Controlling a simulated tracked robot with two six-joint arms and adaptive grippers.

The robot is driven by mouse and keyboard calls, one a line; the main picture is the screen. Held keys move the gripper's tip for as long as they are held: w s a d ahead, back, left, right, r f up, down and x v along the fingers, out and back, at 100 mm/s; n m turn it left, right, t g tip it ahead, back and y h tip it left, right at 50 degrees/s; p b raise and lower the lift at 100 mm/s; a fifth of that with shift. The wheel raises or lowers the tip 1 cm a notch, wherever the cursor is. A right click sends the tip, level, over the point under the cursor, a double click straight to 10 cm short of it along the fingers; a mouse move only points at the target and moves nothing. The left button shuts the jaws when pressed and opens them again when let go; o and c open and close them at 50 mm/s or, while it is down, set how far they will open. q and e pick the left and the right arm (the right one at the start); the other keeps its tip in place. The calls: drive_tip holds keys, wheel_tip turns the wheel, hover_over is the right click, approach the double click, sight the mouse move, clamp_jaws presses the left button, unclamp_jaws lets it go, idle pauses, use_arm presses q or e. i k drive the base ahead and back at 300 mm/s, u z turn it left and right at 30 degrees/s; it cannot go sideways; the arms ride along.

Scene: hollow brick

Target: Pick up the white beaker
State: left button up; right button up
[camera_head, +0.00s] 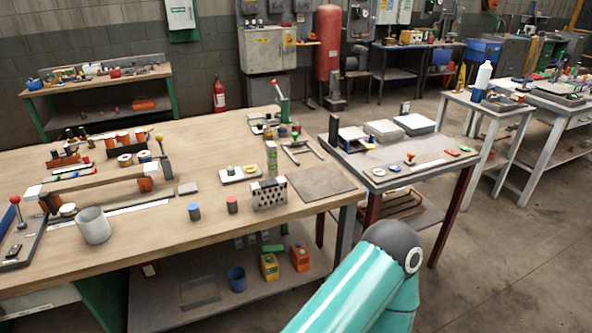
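The white beaker (93,225) stands upright on the wooden workbench (160,235), near its front edge at the left. It looks like a plain open-topped cylinder, greyish white. Neither gripper shows in the view. One teal arm link of mine rises from the bottom, right of the middle, well to the right of the beaker, with no gripper visible on it.
Beside the beaker are a ruler-like strip (138,208) and a red-knobbed lever (16,203) on a tray. A perforated metal block (268,194) and small blue and red cylinders stand to the right. A smaller table (420,168) adjoins the bench. Bare bench lies in front.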

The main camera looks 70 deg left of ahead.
sight(94, 226)
drive_tip(key=z, duration=0.25)
drive_tip(key=i, duration=0.2)
drive_tip(key=u, duration=2.55)
drive_tip(key=i, duration=0.15)
drive_tip(key=u, duration=1.75)
drive_tip(key=k, duration=0.3)
drive_tip(key=u, duration=0.45)
drive_tip(key=i, duration=1.4)
drive_tip(key=z, duration=0.45)
